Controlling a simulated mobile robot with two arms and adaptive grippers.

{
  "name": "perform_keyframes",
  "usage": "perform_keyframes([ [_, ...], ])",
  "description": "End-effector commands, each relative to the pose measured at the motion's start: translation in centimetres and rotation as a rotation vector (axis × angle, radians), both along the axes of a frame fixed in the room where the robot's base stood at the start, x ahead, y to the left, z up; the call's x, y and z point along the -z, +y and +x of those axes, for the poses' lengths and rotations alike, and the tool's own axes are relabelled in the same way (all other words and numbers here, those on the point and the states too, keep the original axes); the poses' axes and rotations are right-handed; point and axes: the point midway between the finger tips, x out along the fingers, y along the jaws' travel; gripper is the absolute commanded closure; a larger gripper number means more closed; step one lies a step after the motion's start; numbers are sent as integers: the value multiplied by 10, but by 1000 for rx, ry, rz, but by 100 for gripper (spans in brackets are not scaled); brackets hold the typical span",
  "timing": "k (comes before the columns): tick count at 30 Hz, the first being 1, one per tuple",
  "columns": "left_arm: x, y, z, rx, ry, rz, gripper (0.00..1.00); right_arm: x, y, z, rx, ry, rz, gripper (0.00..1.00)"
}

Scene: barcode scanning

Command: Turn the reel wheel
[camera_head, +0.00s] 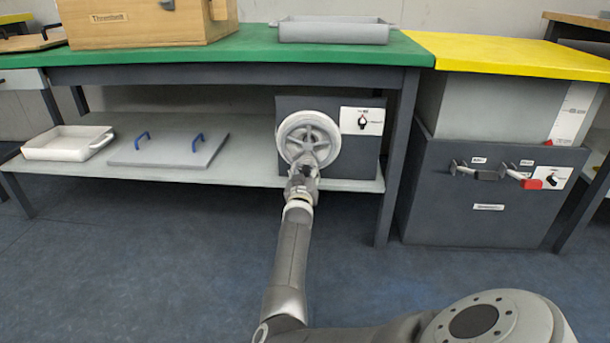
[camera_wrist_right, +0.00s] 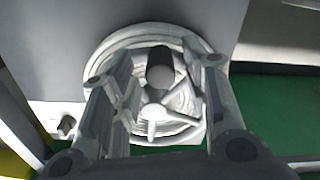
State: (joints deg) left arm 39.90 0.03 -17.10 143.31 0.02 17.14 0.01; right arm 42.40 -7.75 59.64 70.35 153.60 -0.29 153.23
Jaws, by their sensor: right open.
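The reel wheel (camera_head: 309,130) is a pale grey disc with a raised rim and spokes, mounted on the front of a dark box (camera_head: 361,155) on the lower shelf. My right gripper (camera_head: 304,164) is in front of the wheel's lower part. Its two fingers (camera_wrist_right: 157,66) are apart, to either side of the hub and knob in the wrist view. I cannot tell whether they touch the wheel. My left gripper is not in view.
A white panel with a dark knob (camera_head: 362,120) is right of the wheel. A white tray (camera_head: 66,144) and a grey lid with blue handles (camera_head: 167,152) lie on the shelf at left. The green tabletop (camera_head: 225,48) overhangs; its leg (camera_head: 396,160) stands right of the box.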

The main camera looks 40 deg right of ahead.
Motion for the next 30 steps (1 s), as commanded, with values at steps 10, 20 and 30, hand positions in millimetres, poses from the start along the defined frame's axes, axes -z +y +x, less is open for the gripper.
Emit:
perform_keyframes([
  [10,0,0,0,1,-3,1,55,-67,0,0,1,-4,-2,58],
  [20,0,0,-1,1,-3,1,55,-91,0,1,-1,0,0,58],
  [30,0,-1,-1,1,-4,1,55,-91,0,1,-1,0,0,58],
])
